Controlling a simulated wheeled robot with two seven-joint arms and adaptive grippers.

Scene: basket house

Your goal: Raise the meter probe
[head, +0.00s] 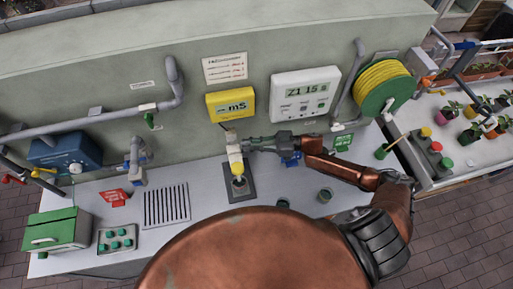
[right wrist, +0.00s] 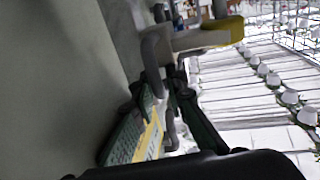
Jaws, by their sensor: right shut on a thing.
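The meter probe (head: 235,158) is a pale upright body with a yellow lower end, below the yellow "mS" meter (head: 230,103) on the wall. Its yellow end is just above a small cup on a dark base plate (head: 246,197); I cannot tell whether the tip is inside the cup. My right gripper (head: 246,145) reaches in from the right and is shut on the probe's upper part. In the right wrist view, a pale body with a yellow end (right wrist: 224,32) lies beyond the dark fingers. The left gripper is not in view.
A grey pipe (head: 172,85) runs along the wall on the left. A white display box (head: 304,92) and a yellow hose reel (head: 383,86) are on the right. A slotted grate (head: 167,205), green box (head: 56,231) and button panel (head: 117,239) stand on the left counter.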

